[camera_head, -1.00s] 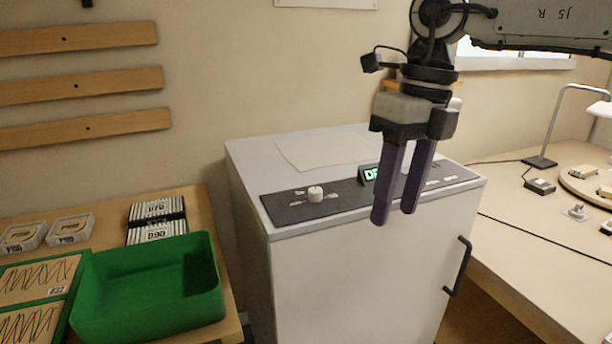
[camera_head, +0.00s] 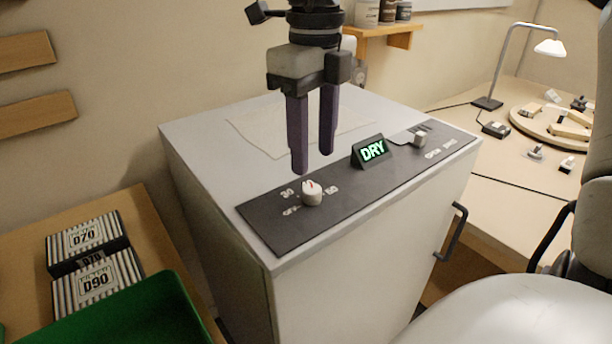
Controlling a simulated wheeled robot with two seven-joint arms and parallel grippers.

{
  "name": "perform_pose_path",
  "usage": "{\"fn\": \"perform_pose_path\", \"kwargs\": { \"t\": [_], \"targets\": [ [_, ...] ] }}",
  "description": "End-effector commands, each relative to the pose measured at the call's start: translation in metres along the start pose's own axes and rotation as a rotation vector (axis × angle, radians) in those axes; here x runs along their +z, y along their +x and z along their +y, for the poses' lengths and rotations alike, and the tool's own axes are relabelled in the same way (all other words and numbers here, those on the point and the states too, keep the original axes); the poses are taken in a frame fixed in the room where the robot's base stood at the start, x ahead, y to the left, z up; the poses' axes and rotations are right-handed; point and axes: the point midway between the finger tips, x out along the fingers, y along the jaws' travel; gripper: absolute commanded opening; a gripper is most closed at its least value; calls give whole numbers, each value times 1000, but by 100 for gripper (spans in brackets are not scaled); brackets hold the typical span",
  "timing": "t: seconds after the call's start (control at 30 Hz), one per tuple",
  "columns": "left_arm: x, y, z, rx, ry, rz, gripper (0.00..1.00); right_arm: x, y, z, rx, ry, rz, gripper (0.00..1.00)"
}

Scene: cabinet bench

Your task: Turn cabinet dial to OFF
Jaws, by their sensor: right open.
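The white cabinet (camera_head: 350,285) stands in the middle of the view with a dark control panel (camera_head: 350,197) along its top front edge. The red mark points toward the upper left, near the 30. My right gripper (camera_head: 314,162) hangs fingers down just above and behind the dial. Its two purple fingers are apart, with nothing between them. It does not touch the dial. My left gripper is not in view.
A lit DRY display (camera_head: 371,151) stands mid-panel, near the gripper. A small switch (camera_head: 419,139) is at the panel's right, and a black door handle (camera_head: 451,232) on the front. A green bin (camera_head: 125,315) and striped boxes (camera_head: 90,265) lie left; a lamp (camera_head: 515,60) stands right.

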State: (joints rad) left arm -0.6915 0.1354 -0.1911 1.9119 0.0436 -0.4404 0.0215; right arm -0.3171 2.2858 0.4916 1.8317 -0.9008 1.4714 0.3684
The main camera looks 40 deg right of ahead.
Motion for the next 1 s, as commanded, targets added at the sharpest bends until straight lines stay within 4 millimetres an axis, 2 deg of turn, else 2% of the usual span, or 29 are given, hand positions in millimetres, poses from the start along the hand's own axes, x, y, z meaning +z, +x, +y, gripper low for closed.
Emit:
{"fn": "perform_pose_path", "kwargs": {
  "t": [0.1,0.3,0.5,0.77,1.0],
  "targets": [
    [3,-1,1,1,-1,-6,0,-1,25,0,2,0,5,43],
    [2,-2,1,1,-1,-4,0,0,55,0,1,1,2,43],
    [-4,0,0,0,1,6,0,0,68,0,0,2,0,43],
    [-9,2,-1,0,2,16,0,0,69,0,0,2,-1,43],
    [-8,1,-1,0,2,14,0,0,69,0,0,2,-1,3]
  ]
}}
